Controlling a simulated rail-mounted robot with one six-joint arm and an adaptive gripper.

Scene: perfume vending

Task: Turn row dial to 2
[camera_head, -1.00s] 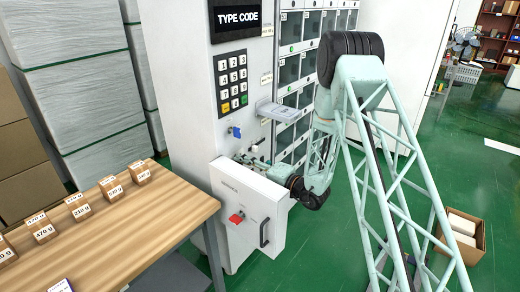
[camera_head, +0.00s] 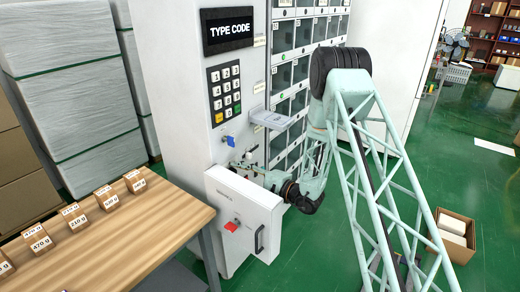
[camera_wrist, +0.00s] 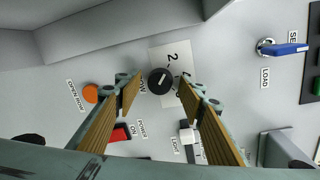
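The row dial (camera_wrist: 160,81) is a round black knob with a pale mark, on a white number plate (camera_wrist: 160,54) where a 2 is readable. A partly covered "ROW" label is beside it. I cannot tell exactly which number the mark points at. My gripper (camera_wrist: 158,92) is open, its two tan-padded fingers on either side of the dial in the wrist view. A gap shows between each fingertip and the knob. In the head view my gripper (camera_head: 250,163) is small at the machine's front, above the white front box, and the dial cannot be made out.
A blue load lever (camera_wrist: 284,48) is at upper right. The white front box (camera_head: 243,212) juts out below. A wooden table (camera_head: 150,228) stands left.

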